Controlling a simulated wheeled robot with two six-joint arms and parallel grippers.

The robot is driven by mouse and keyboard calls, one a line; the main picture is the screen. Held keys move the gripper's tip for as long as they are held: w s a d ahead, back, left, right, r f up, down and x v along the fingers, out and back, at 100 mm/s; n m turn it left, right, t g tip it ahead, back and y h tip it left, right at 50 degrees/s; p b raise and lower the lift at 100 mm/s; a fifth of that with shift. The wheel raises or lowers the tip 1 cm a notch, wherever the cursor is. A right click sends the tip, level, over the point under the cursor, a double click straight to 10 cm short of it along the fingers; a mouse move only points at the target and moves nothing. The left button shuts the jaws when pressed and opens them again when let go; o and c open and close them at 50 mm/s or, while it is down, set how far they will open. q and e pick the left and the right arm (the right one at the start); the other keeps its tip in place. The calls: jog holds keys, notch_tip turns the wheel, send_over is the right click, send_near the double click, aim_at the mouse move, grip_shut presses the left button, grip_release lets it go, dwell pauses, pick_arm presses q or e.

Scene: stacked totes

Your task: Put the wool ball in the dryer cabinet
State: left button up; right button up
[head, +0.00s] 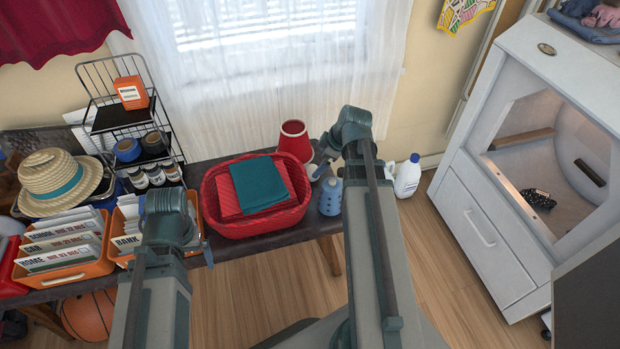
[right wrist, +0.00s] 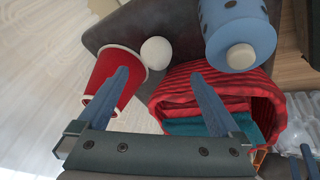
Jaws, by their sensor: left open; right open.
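The wool ball (right wrist: 155,53) is a plain white ball on the dark bench top, between the red tapered cup and a blue bottle in the right wrist view. The dryer cabinet (head: 487,215) is pale grey, at the right, with an open chamber showing. My left gripper (head: 206,250) is open, mostly hidden by its arm.
A red basket (head: 256,227) with folded red and teal cloths stands beside the red cup (head: 294,142) and blue bottle (head: 330,197). A white jug (head: 408,177) stands behind. A dark patterned item (head: 537,198) lies in the chamber. Orange file boxes (head: 65,272) crowd the bench's left.

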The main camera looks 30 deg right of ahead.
aim_at(314, 169)
pick_arm(q)
notch_tip(314, 169, down, 4)
jog(key=b, duration=0.3)
pick_arm(e)
jog(key=x, duration=0.4)
jog(key=shift+f, duration=0.2)
jog(key=b+x, duration=0.2)
jog(key=x, duration=0.1)
jog(key=b+x, duration=0.1)
jog(key=b, duration=0.1)
jog(key=shift+w+d+f, duration=0.25)
jog(key=shift+d+f, duration=0.05)
jog(key=shift+d, duration=0.05)
jog(key=shift+w+a+f+b, duration=0.1)
jog(key=shift+w+f+b, duration=0.1)
jog(key=shift+f+b, duration=0.1)
pick_arm(q)
notch_tip(314, 169, down, 5)
jog(key=shift+d+r, duration=0.1)
jog(key=shift+r, duration=0.1)
pick_arm(e)
jog(key=shift+r, duration=0.1)
jog(key=c, duration=1.3)
pick_arm(q)
jog(key=shift+r+p, duration=0.2)
jog(key=shift+p, duration=0.1)
pick_arm(e)
jog(key=shift+r, duration=0.2)
